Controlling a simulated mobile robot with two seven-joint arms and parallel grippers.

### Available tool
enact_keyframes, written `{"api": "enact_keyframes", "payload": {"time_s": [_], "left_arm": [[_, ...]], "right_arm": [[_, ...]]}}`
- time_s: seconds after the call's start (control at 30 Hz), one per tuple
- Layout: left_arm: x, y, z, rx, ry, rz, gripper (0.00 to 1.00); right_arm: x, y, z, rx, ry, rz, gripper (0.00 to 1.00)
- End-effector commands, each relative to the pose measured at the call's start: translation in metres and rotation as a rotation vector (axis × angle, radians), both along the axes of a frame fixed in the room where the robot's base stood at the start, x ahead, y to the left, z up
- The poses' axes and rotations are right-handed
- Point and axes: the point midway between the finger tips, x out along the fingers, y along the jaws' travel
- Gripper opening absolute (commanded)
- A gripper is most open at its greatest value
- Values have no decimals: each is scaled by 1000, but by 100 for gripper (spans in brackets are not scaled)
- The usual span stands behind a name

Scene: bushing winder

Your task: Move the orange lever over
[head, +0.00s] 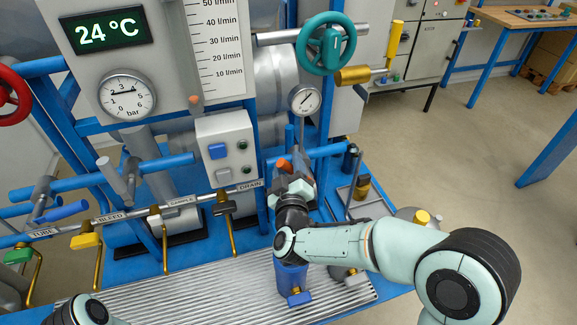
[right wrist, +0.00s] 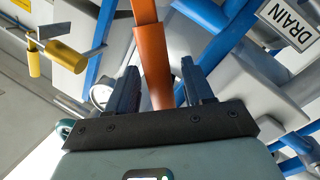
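The orange lever (head: 284,165) shows as a small orange piece just beyond my right gripper (head: 295,176) in the head view. The gripper and wrist hide most of it there. In the right wrist view the orange lever (right wrist: 152,58) is a long flat bar running between the two dark fingers of my right gripper (right wrist: 159,72). The fingers stand apart on either side of it, with a gap visible on the right side. The lever's pivot is not clear. My left gripper is out of view; only part of my left arm shows at the bottom left.
A grey box with a blue button (head: 217,151) and a small pressure gauge (head: 305,100) are close behind my right gripper. A teal handwheel (head: 326,43) is above. A ribbed metal tray (head: 200,290) lies below.

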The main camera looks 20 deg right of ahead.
Motion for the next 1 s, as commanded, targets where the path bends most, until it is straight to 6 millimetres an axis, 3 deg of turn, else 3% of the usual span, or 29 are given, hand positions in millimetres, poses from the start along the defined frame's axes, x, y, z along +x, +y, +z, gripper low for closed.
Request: {"api": "enact_keyframes", "payload": {"time_s": [0.03, 0.13, 0.17, 0.57, 1.0], "left_arm": [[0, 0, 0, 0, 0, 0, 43], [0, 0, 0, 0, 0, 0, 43], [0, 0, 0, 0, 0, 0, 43], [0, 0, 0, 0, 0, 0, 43], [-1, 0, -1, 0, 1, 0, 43]], "right_arm": [[0, 0, 0, 0, 0, 0, 39], [0, 0, 0, 0, 0, 0, 6], [0, 0, 0, 0, 0, 0, 0], [0, -4, 4, 51, 0, -1, 0], [0, -34, 19, 386, 10, -4, 0]]}}
